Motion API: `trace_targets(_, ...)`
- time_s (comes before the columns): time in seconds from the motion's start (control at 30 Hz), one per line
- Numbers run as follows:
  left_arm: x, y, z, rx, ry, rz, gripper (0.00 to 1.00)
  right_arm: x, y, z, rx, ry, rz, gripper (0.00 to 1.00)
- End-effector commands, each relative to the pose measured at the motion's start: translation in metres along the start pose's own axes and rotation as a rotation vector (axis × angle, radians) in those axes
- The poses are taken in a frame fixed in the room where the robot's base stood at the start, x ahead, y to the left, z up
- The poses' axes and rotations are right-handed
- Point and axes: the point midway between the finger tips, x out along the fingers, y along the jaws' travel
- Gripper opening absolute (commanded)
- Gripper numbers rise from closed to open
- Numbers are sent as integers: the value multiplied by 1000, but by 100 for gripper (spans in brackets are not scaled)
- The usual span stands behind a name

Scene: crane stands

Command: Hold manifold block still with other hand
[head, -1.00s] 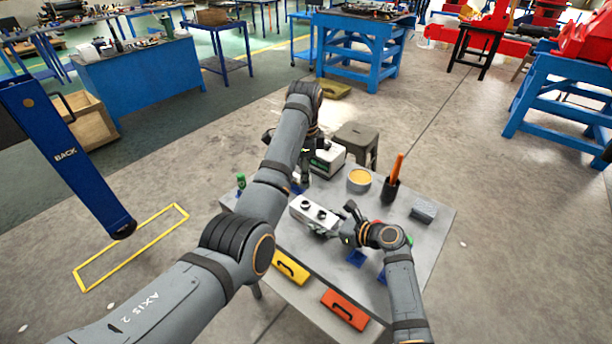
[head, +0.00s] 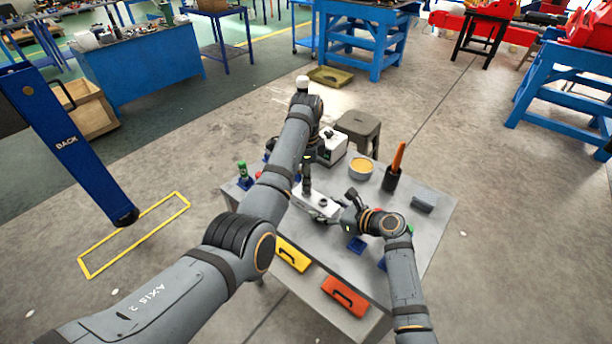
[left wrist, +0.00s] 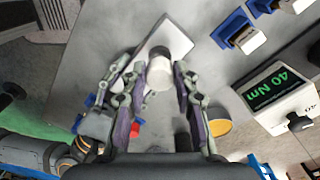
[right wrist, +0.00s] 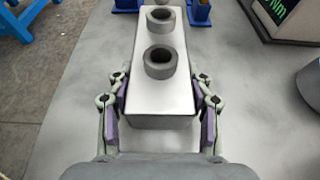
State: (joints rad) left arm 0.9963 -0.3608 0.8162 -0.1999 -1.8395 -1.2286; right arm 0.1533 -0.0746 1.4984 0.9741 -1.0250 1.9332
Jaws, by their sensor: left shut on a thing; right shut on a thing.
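The manifold block (head: 318,204) is a pale grey bar lying on the grey table. In the right wrist view the block (right wrist: 160,95) shows two dark round ports on top, both empty. My right gripper (head: 346,210) is shut on its near end, one finger on each side; it also shows in the right wrist view (right wrist: 160,100). My left gripper (head: 307,182) is over the far part of the block, pointing down. In the left wrist view its fingers are shut on a pale cylindrical piece (left wrist: 160,73), seen against the block. Whether that piece touches the block is unclear.
A box (left wrist: 280,98) with a green "40 Nm" display stands behind. A yellow-topped tin (head: 361,168), a dark cup (head: 391,180) with an orange handle and a grey block (head: 423,204) are to the right. Yellow (head: 292,255) and orange (head: 344,296) cases lie in front.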

Motion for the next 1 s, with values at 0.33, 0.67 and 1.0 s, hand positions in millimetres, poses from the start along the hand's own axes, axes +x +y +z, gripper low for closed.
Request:
trace_targets(0.33, 0, 0, 0, 0, 0, 0, 0, 0, 0, 0, 0, 1, 0, 0)
trace_targets(0.67, 6, 0, 0, 0, -1, 1, 0, 0, 0, 0, 0, 1, 0, 0)
trace_targets(1.0, 14, 0, 0, 0, 0, 0, 0, 0, 0, 0, 0, 1, 0, 0)
